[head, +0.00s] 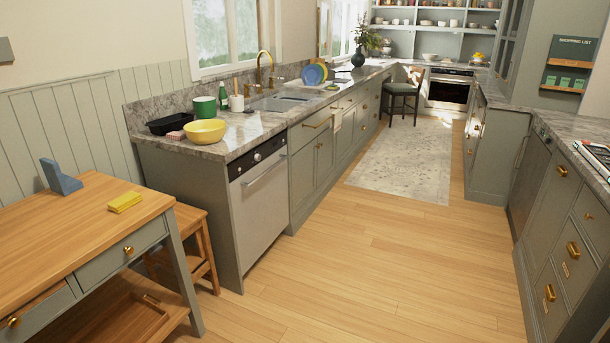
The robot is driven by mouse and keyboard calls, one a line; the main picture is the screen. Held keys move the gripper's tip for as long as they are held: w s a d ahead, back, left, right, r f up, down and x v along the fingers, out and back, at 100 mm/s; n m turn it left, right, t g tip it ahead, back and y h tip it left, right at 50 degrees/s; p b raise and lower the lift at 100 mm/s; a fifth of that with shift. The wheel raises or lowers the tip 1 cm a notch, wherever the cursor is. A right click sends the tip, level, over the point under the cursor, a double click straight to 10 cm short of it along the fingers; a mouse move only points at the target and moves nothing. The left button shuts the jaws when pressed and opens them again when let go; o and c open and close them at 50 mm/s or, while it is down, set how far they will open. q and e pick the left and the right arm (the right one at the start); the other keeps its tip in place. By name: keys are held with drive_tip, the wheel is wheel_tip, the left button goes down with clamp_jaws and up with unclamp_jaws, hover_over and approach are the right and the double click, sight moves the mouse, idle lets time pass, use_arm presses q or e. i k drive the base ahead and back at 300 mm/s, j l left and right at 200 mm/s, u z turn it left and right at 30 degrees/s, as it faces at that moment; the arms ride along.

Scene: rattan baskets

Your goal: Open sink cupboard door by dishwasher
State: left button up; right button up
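The dishwasher (264,205) has a pale front, a dark control strip and a bar handle, and stands shut at the near end of the left counter. Just right of it, under the sink (283,102), is the grey-green sink cupboard door (302,176). It is closed, flush with the cabinet front. A second closed door (325,155) adjoins it on the right. Above them is a front panel with a brass handle (317,124). Small handles on the doors are too small to make out. Neither of my grippers is in view.
A wooden table (90,215) and a stool (195,235) stand at the near left. The wood floor (350,260) before the dishwasher and cupboard is clear. A rug (405,165) lies further along. A counter with drawers (570,235) bounds the right side.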

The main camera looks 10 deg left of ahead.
sight(304, 161)
drive_tip(key=i+z, duration=0.25)
drive_tip(key=i, duration=3.85)
drive_tip(key=l, duration=0.1)
